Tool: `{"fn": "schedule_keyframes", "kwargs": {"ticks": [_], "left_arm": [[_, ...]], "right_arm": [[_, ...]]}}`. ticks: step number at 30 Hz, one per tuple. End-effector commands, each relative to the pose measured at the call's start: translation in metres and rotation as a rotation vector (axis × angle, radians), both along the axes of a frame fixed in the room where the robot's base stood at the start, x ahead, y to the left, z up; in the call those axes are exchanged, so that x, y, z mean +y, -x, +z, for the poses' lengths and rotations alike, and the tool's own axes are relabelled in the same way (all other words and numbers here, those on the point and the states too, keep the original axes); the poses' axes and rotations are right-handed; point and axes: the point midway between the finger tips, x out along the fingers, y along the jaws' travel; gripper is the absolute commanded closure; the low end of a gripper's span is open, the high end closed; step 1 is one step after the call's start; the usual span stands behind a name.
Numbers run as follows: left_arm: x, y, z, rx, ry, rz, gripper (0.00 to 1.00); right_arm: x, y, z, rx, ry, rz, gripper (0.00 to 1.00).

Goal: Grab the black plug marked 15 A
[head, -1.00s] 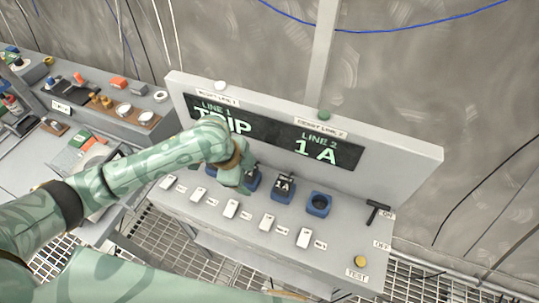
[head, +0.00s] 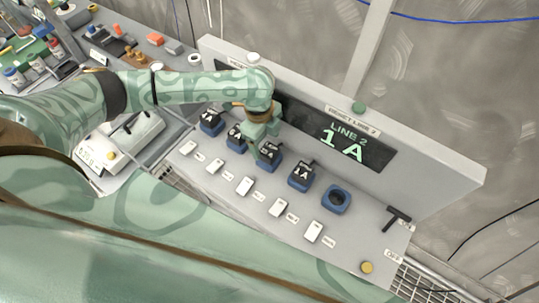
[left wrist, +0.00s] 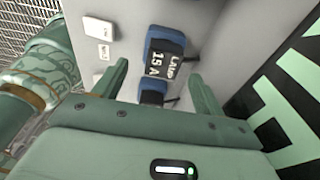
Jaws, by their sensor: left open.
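The black plug marked LAMP 15 A (left wrist: 165,64) sits in a blue socket and shows just past my fingertips in the left wrist view. In the head view it seems to be the second plug from the left (head: 237,137), though its label is not readable there. My left gripper (head: 263,148) is open and empty over the row, by the second and third plugs. Its two fingers (left wrist: 158,76) also show in the left wrist view, apart, with a neighbouring plug (left wrist: 153,92) partly hidden behind the palm. My right gripper is out of view.
A plug marked 1 A (head: 301,175) and an empty blue socket (head: 336,199) lie to the right. White switches (head: 245,186) run along the front. The upright display panel (head: 425,175) stands close behind. A cluttered bench (head: 150,45) is at the back left.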

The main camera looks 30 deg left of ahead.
Motion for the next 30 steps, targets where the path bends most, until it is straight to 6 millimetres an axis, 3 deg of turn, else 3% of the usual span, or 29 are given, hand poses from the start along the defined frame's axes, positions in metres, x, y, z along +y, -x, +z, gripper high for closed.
{"fn": "schedule_keyframes", "kwargs": {"ticks": [9,17,18,23,24,30], "left_arm": [[-0.006,-0.004,-0.047,0.001,0.0,0.001,0.29],[-0.007,-0.004,-0.051,0.0,0.0,0.0,0.29],[-0.007,-0.004,-0.051,0.0,0.0,0.0,0.32],[-0.007,-0.004,-0.051,0.0,0.0,0.0,0.76],[-0.007,-0.004,-0.051,0.0,0.0,0.0,0.81],[-0.007,-0.004,-0.05,-0.001,0.0,0.0,0.81]], "right_arm": [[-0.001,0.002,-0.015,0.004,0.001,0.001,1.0],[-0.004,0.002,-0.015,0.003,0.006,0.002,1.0],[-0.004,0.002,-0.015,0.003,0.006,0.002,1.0],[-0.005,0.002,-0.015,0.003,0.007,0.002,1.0],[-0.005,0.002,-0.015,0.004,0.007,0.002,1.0],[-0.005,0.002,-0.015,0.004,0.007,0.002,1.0]]}}
